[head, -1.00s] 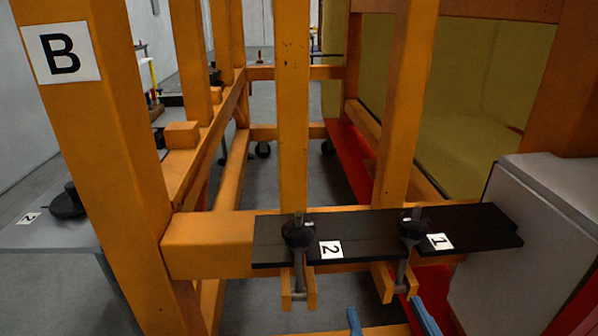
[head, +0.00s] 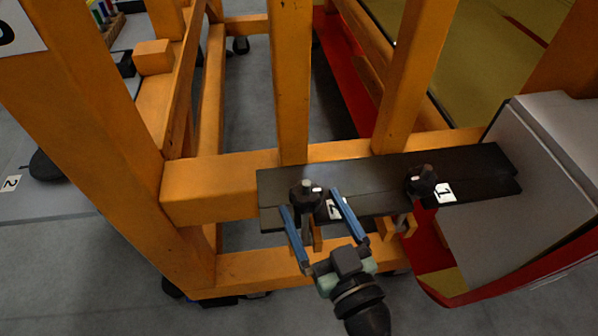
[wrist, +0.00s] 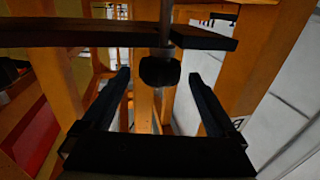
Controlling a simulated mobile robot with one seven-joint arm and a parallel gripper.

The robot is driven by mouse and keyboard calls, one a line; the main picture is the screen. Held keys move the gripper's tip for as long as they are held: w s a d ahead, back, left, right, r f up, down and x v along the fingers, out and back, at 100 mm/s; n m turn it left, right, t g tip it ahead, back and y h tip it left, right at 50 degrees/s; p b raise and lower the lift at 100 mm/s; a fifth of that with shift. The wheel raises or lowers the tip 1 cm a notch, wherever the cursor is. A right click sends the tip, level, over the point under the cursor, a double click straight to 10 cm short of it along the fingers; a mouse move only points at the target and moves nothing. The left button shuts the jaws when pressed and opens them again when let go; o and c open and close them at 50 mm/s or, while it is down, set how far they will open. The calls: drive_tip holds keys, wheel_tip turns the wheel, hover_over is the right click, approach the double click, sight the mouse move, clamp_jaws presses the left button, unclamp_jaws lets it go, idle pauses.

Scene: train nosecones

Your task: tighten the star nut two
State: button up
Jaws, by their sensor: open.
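The black star nut two (head: 304,192) sits on a bolt at the left part of a dark plank (head: 380,177). Beside it is a white label "2" (head: 333,209), partly covered by a finger of my gripper. My gripper (head: 310,199) is open, with its blue fingers reaching up from the front toward this nut. In the wrist view the dark nut (wrist: 160,72) appears between the two fingertips (wrist: 159,78), with a gap on each side. I cannot tell how deep it lies between them. No finger visibly touches it.
A second star nut (head: 421,180) with label "1" (head: 445,192) is on the plank to the right. An orange beam (head: 210,188) and uprights (head: 289,80) surround the plank. A grey-white box-like body (head: 548,175) stands at right. Open floor (head: 110,265) lies at front left.

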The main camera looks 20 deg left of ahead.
sight(300, 183)
drive_tip(key=p+x, duration=0.1)
drive_tip(key=x, duration=0.5)
drive_tip(key=shift+w+a, duration=0.1)
drive_tip(key=shift+c, duration=0.3)
drive_tip(key=c, duration=1.3)
drive_tip(key=shift+t, duration=0.3)
